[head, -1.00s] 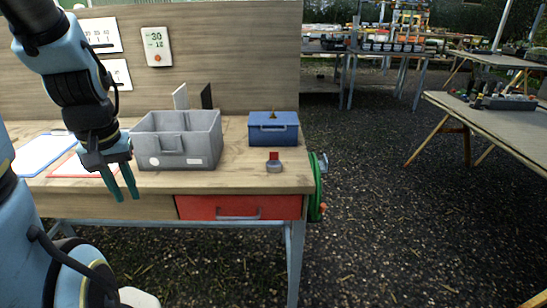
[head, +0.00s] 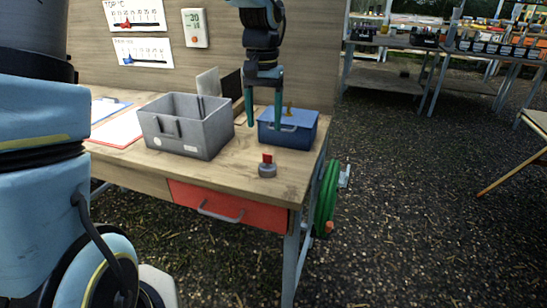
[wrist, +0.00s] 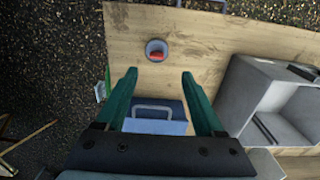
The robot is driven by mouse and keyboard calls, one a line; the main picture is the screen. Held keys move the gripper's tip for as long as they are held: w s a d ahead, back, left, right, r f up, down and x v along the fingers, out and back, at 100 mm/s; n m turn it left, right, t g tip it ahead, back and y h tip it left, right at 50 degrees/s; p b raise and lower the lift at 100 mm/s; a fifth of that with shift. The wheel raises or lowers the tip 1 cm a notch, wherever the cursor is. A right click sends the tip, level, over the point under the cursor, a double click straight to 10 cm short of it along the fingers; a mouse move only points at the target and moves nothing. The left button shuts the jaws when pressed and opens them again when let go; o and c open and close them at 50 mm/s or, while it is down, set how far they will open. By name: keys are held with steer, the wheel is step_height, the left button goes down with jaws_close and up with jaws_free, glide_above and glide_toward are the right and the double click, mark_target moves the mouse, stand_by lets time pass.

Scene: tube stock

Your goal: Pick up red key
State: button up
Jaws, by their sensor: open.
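The red key (head: 267,158) stands upright in a small round grey holder (head: 267,171) near the front right of the wooden table. In the wrist view the key (wrist: 156,55) shows as a red spot inside the grey ring, ahead of the fingertips. My gripper (head: 264,124) is open and empty, with teal fingers pointing down. It hangs behind and above the key, in front of the blue box (head: 305,136). In the wrist view the fingertips (wrist: 161,73) are spread wide, with the key between their lines and beyond them.
A grey bin (head: 190,145) stands left of the key. The blue box has a handle and a brass-coloured piece on top. A red drawer (head: 235,209) is under the tabletop, and a green hose reel (head: 326,198) is at the table's right end. The tabletop around the holder is clear.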

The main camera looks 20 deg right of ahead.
mark_target(268, 154)
steer(key=shift+d+f, duration=0.2)
steer(key=shift+d, duration=0.1)
step_height(268, 154, down, 10)
steer(key=shift+d+f+p, duration=0.1)
steer(key=shift+f+p, duration=0.05)
steer(key=shift+p, duration=1.1)
jaws_close()
